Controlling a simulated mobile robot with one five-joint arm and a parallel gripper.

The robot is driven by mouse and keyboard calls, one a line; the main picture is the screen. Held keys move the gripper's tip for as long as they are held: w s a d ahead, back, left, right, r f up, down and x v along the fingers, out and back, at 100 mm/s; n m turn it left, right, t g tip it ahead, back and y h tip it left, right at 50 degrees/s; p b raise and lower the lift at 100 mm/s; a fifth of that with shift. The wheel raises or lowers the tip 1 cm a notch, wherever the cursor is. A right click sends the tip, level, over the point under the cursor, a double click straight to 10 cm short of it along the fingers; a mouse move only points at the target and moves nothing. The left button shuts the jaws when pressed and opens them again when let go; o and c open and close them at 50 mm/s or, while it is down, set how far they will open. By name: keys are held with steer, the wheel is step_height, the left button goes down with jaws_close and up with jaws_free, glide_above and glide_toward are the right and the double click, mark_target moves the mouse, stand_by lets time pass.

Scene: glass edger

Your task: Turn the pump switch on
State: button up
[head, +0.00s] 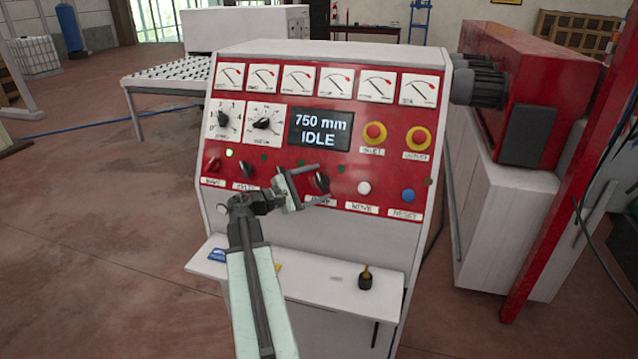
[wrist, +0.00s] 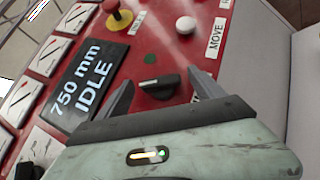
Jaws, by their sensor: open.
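A black rotary switch (head: 321,181) sits in the lower row of the red control panel (head: 395,110). Its label is partly covered by my gripper, so I cannot read it for certain as the pump switch. My gripper (head: 320,186) is open in front of this switch, one finger above and one below it in the head view. In the wrist view the black knob (wrist: 160,84) shows between the two fingertips, with a dark green, unlit lamp (wrist: 150,58) close by. I cannot tell whether the fingers touch the knob.
The display (head: 320,131) reads 750 mm IDLE. A lit green lamp (head: 229,153) is at the panel's left. A white MOVE button (head: 364,188), a blue RESET button (head: 407,195) and two red stop buttons (head: 374,133) are to the right. A shelf (head: 320,283) juts out below.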

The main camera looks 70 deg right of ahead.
steer(key=shift+s+d, duration=0.2)
steer(key=shift+d, duration=0.1)
steer(key=shift+c, duration=0.4)
